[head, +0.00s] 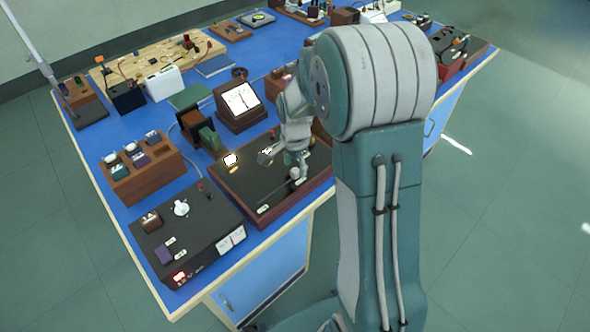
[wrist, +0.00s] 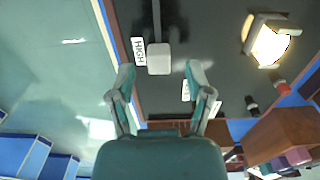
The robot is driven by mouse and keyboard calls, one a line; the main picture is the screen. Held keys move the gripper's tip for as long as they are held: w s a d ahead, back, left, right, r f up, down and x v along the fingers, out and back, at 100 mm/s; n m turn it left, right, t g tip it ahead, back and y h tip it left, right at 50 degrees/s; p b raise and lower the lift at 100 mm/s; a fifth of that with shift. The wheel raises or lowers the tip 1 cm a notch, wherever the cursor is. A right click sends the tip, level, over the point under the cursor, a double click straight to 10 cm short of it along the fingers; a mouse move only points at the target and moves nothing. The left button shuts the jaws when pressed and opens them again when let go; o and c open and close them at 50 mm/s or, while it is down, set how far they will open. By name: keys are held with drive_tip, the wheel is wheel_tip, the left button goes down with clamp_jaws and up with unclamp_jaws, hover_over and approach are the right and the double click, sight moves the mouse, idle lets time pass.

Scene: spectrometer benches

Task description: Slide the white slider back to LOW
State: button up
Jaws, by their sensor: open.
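The white slider (wrist: 159,58) is a small pale block on a dark panel in the wrist view, right beside the HIGH label (wrist: 138,51). A dark slot runs from it toward the top of the picture. My gripper (wrist: 160,70) is open, its two teal fingertips on either side of the slider, with gaps showing. In the head view my gripper (head: 297,166) is low over the right part of the dark panel box (head: 225,185). A white label (head: 263,209) lies near its front edge. The slider is hard to make out there.
A lit lamp (head: 230,160) stands on the panel and also glows in the wrist view (wrist: 270,44). A black instrument box (head: 185,235) sits to the left on the blue bench. A meter (head: 240,101) stands behind. Open floor lies right of the bench.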

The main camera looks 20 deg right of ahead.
sight(259, 202)
drive_tip(key=shift+f, duration=1.1)
clamp_jaws()
drive_tip(key=s+a, duration=0.1)
drive_tip(key=a, duration=0.3)
drive_tip(key=s+a, duration=0.2)
drive_tip(key=a, duration=0.1)
drive_tip(key=s+a, duration=0.1)
drive_tip(key=a, duration=0.3)
drive_tip(key=shift+s+a, duration=0.15)
drive_tip(key=shift+a, duration=0.2)
drive_tip(key=shift+d, duration=0.2)
unclamp_jaws()
drive_tip(key=shift+a, duration=0.35)
drive_tip(key=shift+r, duration=0.1)
drive_tip(key=shift+d+r, duration=0.2)
drive_tip(key=shift+r, duration=0.05)
wheel_tip(259, 202, up, 11)
drive_tip(key=shift+a+r, duration=0.15)
drive_tip(key=shift+a, duration=0.05)
